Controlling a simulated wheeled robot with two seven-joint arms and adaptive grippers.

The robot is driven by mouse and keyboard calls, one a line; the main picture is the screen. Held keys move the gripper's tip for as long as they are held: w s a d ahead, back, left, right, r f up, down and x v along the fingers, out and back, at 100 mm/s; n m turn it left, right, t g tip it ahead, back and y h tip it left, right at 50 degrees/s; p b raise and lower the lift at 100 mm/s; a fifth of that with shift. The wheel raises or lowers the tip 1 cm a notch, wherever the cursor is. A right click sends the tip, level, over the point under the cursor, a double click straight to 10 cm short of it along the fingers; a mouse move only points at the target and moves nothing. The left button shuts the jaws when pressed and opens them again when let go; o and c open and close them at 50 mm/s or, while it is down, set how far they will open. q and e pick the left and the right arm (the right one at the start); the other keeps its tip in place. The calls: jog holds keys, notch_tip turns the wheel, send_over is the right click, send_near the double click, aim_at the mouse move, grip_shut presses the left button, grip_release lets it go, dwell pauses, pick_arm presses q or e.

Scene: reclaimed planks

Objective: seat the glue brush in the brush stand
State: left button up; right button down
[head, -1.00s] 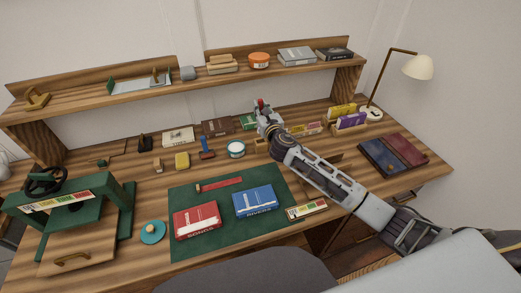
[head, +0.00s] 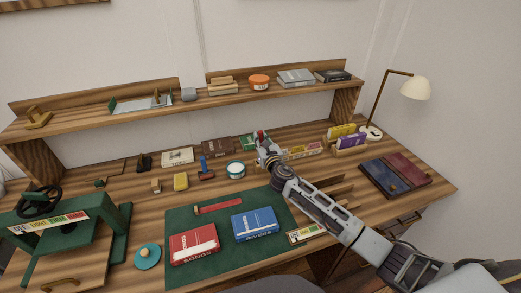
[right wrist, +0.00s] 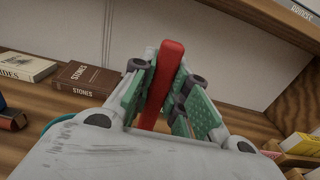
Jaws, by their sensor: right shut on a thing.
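A red-handled tool, which looks like the glue brush (head: 261,134), stands up from my right gripper (head: 264,152). In the right wrist view the red handle (right wrist: 160,86) is clasped, slightly tilted, between the green-padded fingers of my right gripper (right wrist: 165,80). The brush's lower end is hidden. The gripper is over the back middle of the desk, just right of a white-topped teal pot (head: 236,169). I cannot make out the brush stand for certain; the gripper and arm cover the desk there. My left gripper is out of view.
A green mat (head: 183,214) holds a red book (head: 193,243) and a blue book (head: 255,225). A blue-handled tool (head: 205,168) and yellow block (head: 181,181) lie left of the pot. A raised shelf (head: 200,103) runs behind. A lamp (head: 415,88) stands right.

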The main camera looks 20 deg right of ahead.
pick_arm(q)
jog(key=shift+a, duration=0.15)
pick_arm(e)
jog(key=shift+f, duration=0.1)
jog(key=shift+f, duration=0.35)
notch_tip(320, 180, down, 3)
jog(key=shift+r+b, duration=0.1)
jog(key=shift+b, duration=0.65)
jog(key=shift+f, duration=0.2)
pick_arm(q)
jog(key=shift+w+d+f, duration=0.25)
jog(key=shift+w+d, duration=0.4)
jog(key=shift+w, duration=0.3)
pick_arm(e)
jog(key=shift+f, duration=0.25)
jog(key=shift+f, duration=0.15)
jog(key=c, duration=1.4)
grip_release()
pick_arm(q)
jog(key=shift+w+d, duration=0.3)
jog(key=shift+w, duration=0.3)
